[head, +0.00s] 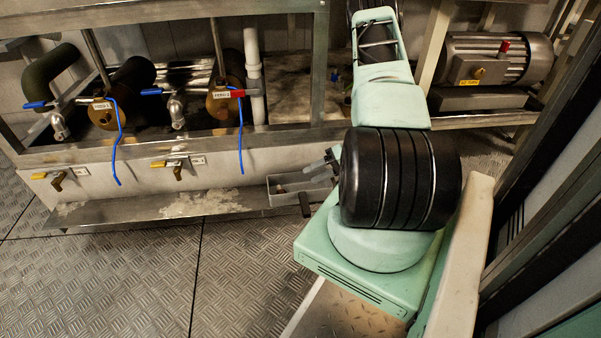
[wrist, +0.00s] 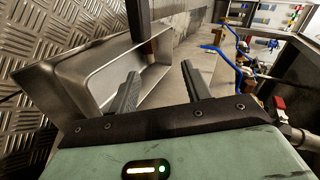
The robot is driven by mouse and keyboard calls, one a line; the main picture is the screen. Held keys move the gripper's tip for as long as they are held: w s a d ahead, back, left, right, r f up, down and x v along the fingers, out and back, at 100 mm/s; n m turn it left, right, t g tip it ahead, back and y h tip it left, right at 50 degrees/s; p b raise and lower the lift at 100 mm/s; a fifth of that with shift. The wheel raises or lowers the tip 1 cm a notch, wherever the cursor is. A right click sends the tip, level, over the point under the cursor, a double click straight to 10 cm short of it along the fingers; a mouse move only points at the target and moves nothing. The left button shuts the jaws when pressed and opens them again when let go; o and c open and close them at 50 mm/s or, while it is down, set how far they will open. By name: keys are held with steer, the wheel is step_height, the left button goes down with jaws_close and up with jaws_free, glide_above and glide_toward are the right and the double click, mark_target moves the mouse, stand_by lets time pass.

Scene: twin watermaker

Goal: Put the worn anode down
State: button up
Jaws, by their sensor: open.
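My gripper (wrist: 160,84) is open, its two dark fingers apart with nothing between them in the wrist view. In the head view its finger (head: 318,165) shows just left of my large black arm joint, by a small grey metal tray (head: 287,201). The tray also shows in the wrist view (wrist: 76,96), beyond and to the left of the fingers. The left finger overlaps the tray in that picture. Small brownish marks show in the tray in the head view, too small to identify.
A metal ledge (head: 140,208) runs along the pipe rack. Above it are brass valves (head: 57,180), blue hoses (head: 241,135) and brown-capped cylinders (head: 103,113). A motor (head: 495,60) stands at the back right. The treadplate floor (head: 130,280) at the front left is clear.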

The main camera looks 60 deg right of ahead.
steer(key=p+v, duration=0.1)
steer(key=v, duration=0.2)
steer(key=shift+s, duration=0.1)
stand_by(0.6)
